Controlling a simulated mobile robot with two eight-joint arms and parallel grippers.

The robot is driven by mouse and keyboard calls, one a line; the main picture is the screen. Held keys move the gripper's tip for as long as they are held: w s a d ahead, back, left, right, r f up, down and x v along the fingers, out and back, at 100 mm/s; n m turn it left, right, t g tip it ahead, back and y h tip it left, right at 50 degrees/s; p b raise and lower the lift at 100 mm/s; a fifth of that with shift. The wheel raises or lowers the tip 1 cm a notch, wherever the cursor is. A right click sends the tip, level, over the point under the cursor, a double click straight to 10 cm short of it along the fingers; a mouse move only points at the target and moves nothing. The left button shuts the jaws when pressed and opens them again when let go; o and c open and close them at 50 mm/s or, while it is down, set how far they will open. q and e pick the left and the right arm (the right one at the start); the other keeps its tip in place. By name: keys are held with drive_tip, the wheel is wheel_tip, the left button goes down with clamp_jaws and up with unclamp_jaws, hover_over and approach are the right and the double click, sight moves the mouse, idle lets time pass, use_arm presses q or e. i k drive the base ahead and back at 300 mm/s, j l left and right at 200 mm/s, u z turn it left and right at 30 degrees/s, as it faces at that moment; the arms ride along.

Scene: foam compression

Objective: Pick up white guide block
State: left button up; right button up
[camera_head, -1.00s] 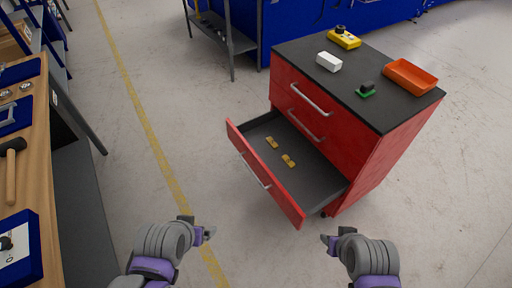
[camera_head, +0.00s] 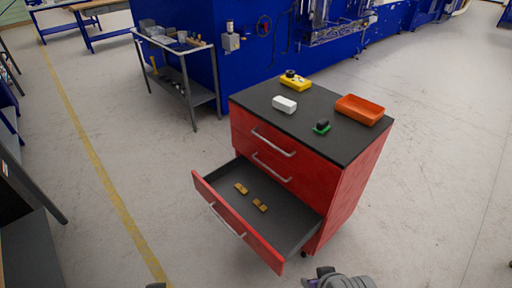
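The white guide block (camera_head: 285,104) lies on the black top of the red drawer cabinet (camera_head: 345,152), near its left edge. No gripper touches it. My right gripper (camera_head: 317,277) is at the bottom edge, below and in front of the cabinet, well apart from the block. It is partly cut off, and its finger opening cannot be made out. Only a tiny dark tip, perhaps of my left gripper (camera_head: 156,286), shows at the bottom edge.
The cabinet's bottom drawer (camera_head: 282,222) is pulled out, with two small yellow-brown pieces (camera_head: 250,196) inside. A yellow device (camera_head: 296,82), an orange tray (camera_head: 360,109) and a green-based black item (camera_head: 322,127) share the top. A grey shelf cart (camera_head: 200,97) stands behind left. Floor is clear around.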

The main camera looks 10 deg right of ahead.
sight(286, 105)
drive_tip(key=l+u, duration=0.1)
drive_tip(key=u, duration=0.3)
drive_tip(key=l+u, duration=0.1)
drive_tip(key=u, duration=0.3)
drive_tip(key=l+u, duration=0.35)
drive_tip(key=l, duration=0.2)
drive_tip(key=k+l+u, duration=0.2)
drive_tip(key=l+u, duration=0.15)
drive_tip(key=l, duration=0.15)
drive_tip(key=k+l, duration=0.1)
drive_tip(key=l, duration=0.25)
drive_tip(key=k+l+u, duration=0.1)
drive_tip(key=l, duration=0.25)
drive_tip(key=k+l, duration=0.15)
drive_tip(key=l, duration=0.2)
drive_tip(key=i+l, duration=0.15)
drive_tip(key=l, duration=0.2)
drive_tip(key=i+l, duration=0.15)
drive_tip(key=l, duration=0.25)
drive_tip(key=j+u, duration=0.05)
